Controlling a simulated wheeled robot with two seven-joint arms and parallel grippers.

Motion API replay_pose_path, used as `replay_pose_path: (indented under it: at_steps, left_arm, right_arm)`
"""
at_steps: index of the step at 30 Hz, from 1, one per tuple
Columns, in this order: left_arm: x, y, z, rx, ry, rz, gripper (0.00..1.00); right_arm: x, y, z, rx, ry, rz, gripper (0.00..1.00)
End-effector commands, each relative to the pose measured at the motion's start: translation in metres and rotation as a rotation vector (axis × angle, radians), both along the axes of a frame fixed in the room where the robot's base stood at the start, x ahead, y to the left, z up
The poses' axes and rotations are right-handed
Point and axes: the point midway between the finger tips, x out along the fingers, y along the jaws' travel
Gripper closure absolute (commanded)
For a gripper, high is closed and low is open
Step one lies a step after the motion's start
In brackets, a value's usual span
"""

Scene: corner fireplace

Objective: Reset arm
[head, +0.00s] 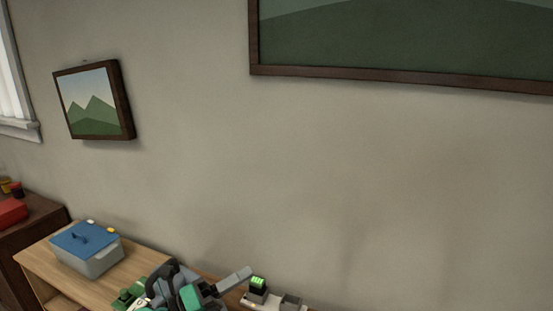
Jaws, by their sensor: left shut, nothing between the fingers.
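My left gripper (246,273) is at the bottom centre of the head view. Its grey fingers are shut with nothing between them and point to the right. The dark and green arm links behind it cover part of the furniture below. The fingertips are close to a small dark device with a lit green face (258,283) in the picture; I cannot tell whether they touch. My right gripper is not in view.
A grey box with a blue lid (100,262) stands on a light wooden table (36,259) at lower left. A dark cabinet (45,211) bears a red object (11,212). Two framed pictures (92,103) (400,74) hang on the wall. The wall area at right is clear.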

Motion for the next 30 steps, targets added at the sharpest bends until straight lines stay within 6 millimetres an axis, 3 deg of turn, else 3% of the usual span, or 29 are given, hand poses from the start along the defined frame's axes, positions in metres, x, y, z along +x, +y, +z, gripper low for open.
replay_pose_path:
  at_steps: [4, 7, 11, 14, 20, 24, 30]
  left_arm:
    - [0.006, 0.029, 0.004, -0.303, 0.212, 0.181, 1.0]
    - [0.01, 0.056, -0.008, -0.484, 0.37, 0.313, 1.0]
    - [0.008, 0.093, -0.04, -0.693, 0.599, 0.491, 1.0]
    - [-0.002, 0.119, -0.075, -0.832, 0.788, 0.634, 1.0]
    - [-0.053, 0.156, -0.16, -1.046, 1.199, 0.93, 1.0]
    - [-0.11, 0.166, -0.214, -1.133, 1.484, 1.13, 1.0]
    - [-0.183, 0.164, -0.257, -1.169, 1.794, 1.336, 1.0]
  right_arm:
    - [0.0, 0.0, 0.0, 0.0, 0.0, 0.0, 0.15]
    - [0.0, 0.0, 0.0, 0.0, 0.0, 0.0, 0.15]
    - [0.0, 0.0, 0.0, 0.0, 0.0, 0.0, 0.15]
    - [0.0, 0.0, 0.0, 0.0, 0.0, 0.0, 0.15]
    - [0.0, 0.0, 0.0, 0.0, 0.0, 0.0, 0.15]
    - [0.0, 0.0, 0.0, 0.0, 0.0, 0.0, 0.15]
    - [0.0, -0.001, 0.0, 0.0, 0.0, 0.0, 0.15]
